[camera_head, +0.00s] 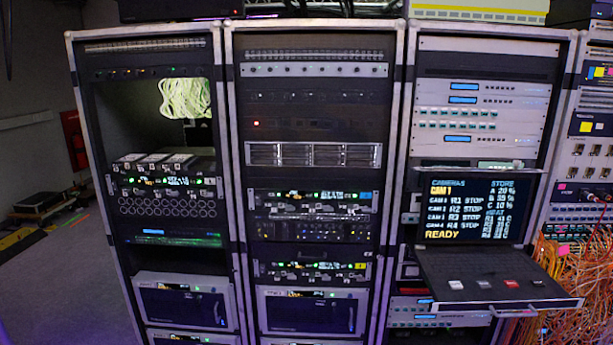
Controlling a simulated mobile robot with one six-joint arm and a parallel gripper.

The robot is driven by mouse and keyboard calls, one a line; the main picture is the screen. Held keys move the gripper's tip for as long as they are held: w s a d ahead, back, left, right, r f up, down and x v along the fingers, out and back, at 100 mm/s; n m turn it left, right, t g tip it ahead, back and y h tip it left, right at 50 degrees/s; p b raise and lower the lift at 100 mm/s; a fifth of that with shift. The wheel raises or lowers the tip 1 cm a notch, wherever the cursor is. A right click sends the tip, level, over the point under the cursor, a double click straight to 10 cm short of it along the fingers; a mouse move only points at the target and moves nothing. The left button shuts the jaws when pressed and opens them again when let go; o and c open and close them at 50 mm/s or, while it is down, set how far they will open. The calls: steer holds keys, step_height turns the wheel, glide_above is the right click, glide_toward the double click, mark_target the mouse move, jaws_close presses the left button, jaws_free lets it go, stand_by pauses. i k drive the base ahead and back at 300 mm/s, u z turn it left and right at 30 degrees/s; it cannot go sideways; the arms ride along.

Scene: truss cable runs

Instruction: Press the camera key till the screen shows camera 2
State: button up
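The screen (474,212) stands upright at the back of a pulled-out drawer in the right rack. Under the heading CAMERAS it shows CAM 1 in yellow, a list of camera lines reading STOP, and READY at the bottom. A STORE column is on its right. My gripper is not in view.
Three tall racks stand side by side; the left rack (75,100) and middle rack (232,120) hold lit units. The drawer juts out from the right rack, with a handle (513,312) at its front. Orange cables (575,270) hang close to its right. Floor is open at far left.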

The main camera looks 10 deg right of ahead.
mark_target(454, 285)
steer(key=z, duration=0.8)
steer(key=k, duration=0.55)
steer(key=z, duration=0.55)
steer(key=i, duration=0.45)
steer(key=z, duration=0.05)
